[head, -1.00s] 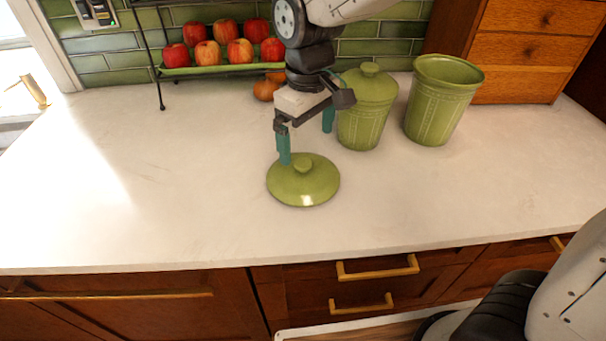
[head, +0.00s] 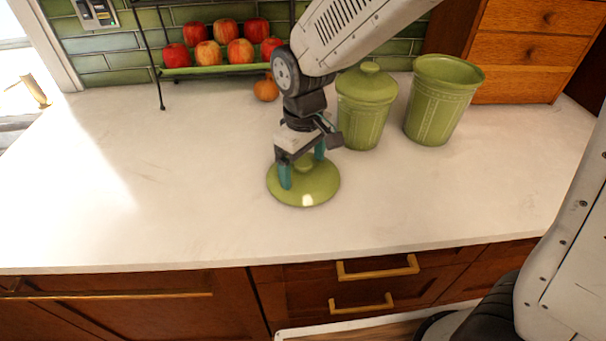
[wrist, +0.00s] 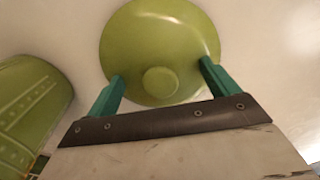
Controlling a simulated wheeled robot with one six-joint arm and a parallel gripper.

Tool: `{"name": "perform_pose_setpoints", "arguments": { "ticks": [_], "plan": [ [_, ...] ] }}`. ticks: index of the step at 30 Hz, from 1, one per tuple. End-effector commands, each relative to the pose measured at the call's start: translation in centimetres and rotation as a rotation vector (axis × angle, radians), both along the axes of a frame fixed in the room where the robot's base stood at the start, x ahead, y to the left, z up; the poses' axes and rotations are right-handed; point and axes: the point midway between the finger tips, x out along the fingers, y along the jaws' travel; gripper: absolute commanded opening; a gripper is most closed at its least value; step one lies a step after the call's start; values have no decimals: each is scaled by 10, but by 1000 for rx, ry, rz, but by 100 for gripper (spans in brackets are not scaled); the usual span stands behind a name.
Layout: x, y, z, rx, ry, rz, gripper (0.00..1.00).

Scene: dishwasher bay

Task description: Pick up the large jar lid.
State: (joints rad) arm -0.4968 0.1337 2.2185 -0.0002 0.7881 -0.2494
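The large green jar lid (head: 318,190) lies flat on the white counter with its round knob up. It also shows in the wrist view (wrist: 160,45), its knob (wrist: 160,81) between the two teal fingers. My gripper (head: 303,176) is low over the lid, its fingers apart on either side of the knob. The wrist view shows my gripper (wrist: 160,80) open, with gaps between both fingers and the knob. Whether the fingertips touch the lid's top is unclear.
A lidded green jar (head: 364,115) and an open green jar (head: 437,105) stand behind to the right. A rack of apples (head: 215,70) and a small orange pumpkin (head: 265,90) are at the back. The counter's left side (head: 150,190) is clear.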

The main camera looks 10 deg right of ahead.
Motion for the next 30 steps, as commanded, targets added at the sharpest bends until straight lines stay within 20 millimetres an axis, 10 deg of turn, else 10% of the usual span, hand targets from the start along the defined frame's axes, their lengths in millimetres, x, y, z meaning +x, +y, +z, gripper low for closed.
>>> {"name": "perform_pose_setpoints", "arguments": {
  "ticks": [17,21,30],
  "plan": [
    [-2,-1,0,-4,7,0,45],
    [-2,-1,10,-3,6,0,1],
    [-23,-12,37,-1,2,0,0]
  ]
}}
